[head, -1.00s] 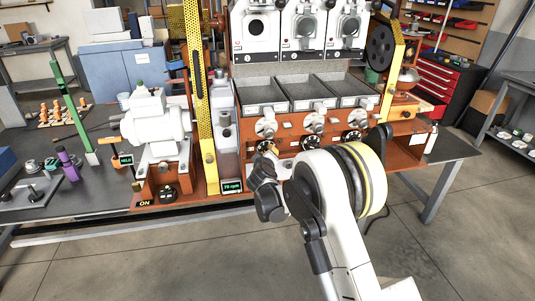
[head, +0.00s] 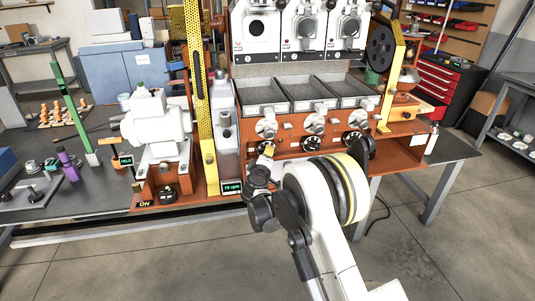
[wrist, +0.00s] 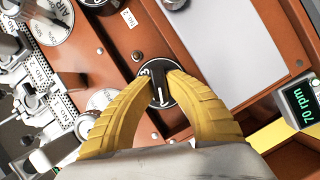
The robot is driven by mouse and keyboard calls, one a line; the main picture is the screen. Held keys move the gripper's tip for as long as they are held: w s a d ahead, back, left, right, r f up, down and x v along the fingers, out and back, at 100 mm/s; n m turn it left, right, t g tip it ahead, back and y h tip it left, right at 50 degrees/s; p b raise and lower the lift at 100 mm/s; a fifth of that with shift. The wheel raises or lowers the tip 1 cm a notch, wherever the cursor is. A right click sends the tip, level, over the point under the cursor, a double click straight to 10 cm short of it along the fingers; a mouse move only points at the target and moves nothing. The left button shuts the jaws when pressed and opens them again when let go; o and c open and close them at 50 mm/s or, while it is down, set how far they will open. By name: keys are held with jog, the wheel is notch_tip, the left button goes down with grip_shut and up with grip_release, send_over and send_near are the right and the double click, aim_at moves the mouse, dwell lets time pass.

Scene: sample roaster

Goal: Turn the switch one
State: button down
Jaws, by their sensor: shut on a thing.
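A black rotary switch (wrist: 157,97) with a white pointer line sits on a round dark plate on the orange-brown panel, in the middle of the wrist view. My gripper (wrist: 160,84) has its yellow fingers closed on either side of the knob, touching it. In the head view, my gripper (head: 267,150) is at the roaster's front panel, below the left tray. The switch is hidden there behind the fingers and wrist. Its marks are partly covered and too small to read.
Two dark round dials (head: 311,144) and (head: 352,138) are on the panel to the right. A 70 rpm display (head: 231,187) is left of my wrist; it also shows in the wrist view (wrist: 299,107). Trays (head: 262,93) stand above. The floor in front is clear.

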jog(key=c, duration=1.4)
grip_release()
jog(key=s, duration=0.4)
jog(key=s+r, duration=0.1)
jog(key=s, duration=0.3)
jog(key=s+a, duration=0.1)
jog(key=s, duration=0.2)
jog(key=shift+s+r, duration=0.4)
